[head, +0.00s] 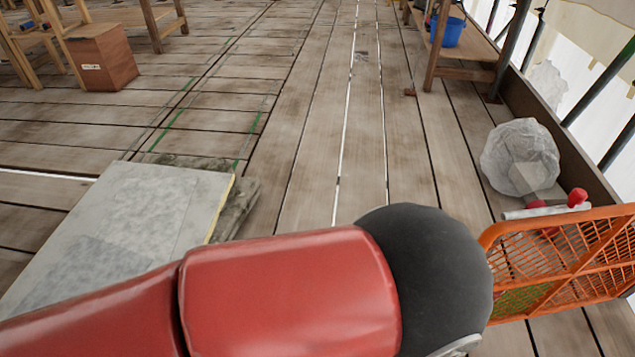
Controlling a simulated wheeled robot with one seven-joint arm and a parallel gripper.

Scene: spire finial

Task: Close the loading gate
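The loading gate, an orange mesh panel (560,265), stands at the right edge of the head view. Its rounded free-looking end points left into the deck, and its right part is cut off by the frame. It appears swung inward from the edge rail line; its hinge and latch are not visible. My red arm with a dark rounded joint crosses the bottom of the view, its dark end close to the left end of the gate in the picture. I cannot tell whether they touch. My gripper is not in view.
A crumpled pale bundle (520,158) and a grey bar with red ends (548,207) lie behind the gate by the kerb. A pale slab (130,230) lies at left. A wooden box (101,57) and a bench with a blue bucket (447,31) stand farther back. The middle planks are clear.

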